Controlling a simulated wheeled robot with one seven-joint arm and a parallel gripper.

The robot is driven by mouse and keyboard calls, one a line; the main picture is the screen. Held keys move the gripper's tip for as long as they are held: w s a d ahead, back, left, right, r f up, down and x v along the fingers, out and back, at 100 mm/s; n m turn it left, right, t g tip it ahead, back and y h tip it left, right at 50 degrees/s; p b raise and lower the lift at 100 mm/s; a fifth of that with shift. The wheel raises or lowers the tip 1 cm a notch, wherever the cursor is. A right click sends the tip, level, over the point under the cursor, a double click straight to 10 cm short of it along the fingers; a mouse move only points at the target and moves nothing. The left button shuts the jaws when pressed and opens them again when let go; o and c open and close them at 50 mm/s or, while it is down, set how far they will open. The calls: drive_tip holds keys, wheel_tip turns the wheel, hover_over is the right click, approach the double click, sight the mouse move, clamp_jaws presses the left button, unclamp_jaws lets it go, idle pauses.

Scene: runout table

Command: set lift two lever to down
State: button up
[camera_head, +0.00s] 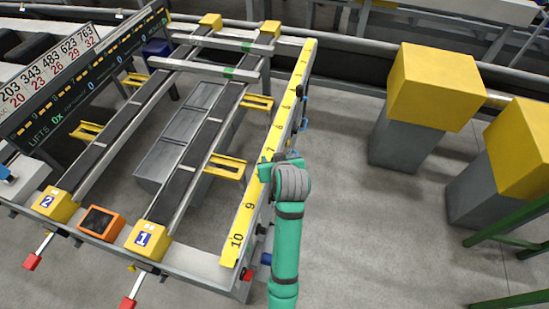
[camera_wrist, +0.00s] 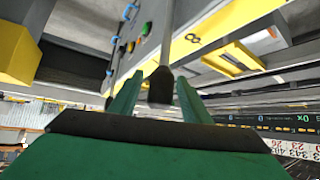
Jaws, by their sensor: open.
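The yellow box marked 2 (camera_head: 55,205) sits at the near left corner of the runout table. A lever with a red handle (camera_head: 32,262) sticks out below it, angled down to the left. My gripper (camera_head: 278,163) is far to the right of it, beside the yellow numbered scale on the table's right side. In the wrist view my gripper (camera_wrist: 158,84) is open. A grey bar with a dark end (camera_wrist: 161,88) shows between its fingers; I cannot tell if they touch it. The wrist view does not show the red handle.
The yellow box marked 1 (camera_head: 147,240) has its own red-handled lever (camera_head: 127,303). An orange-framed panel (camera_head: 101,222) lies between the boxes. Yellow-topped grey blocks (camera_head: 435,85) stand at right. The floor (camera_head: 360,225) right of my arm is clear.

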drive_tip(key=v, duration=0.9)
drive_tip(key=shift+s, duration=0.15)
